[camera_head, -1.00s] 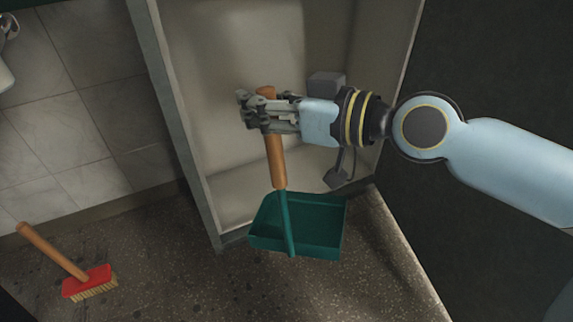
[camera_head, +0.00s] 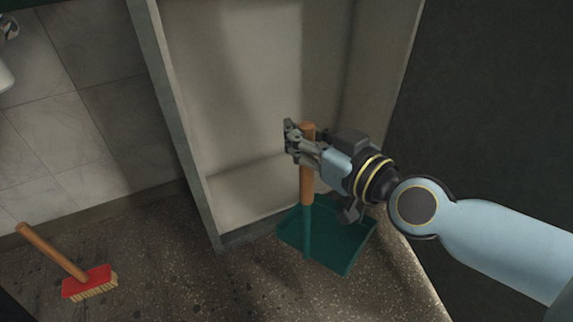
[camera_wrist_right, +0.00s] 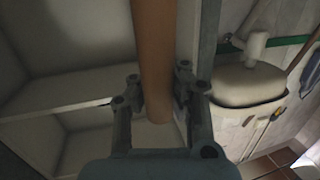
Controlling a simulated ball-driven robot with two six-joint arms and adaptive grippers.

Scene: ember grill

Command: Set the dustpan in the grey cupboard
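The dustpan (camera_head: 340,246) has a green pan and an orange-brown upright handle. My right gripper (camera_head: 302,142) is shut around the upper part of that handle, and the handle also shows between its fingers in the right wrist view (camera_wrist_right: 154,60). The pan hangs low, in front of the cupboard's lower right opening; whether it touches the floor I cannot tell. The grey cupboard (camera_head: 182,140) stands open, with a pale, empty-looking interior.
A red brush (camera_head: 88,281) with a wooden handle lies on the speckled floor at lower left. A dark panel (camera_head: 490,90) stands right of the cupboard. The wrist view shows a shelf (camera_wrist_right: 75,95) inside the cupboard and a pale bin-like container (camera_wrist_right: 248,88) outside it.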

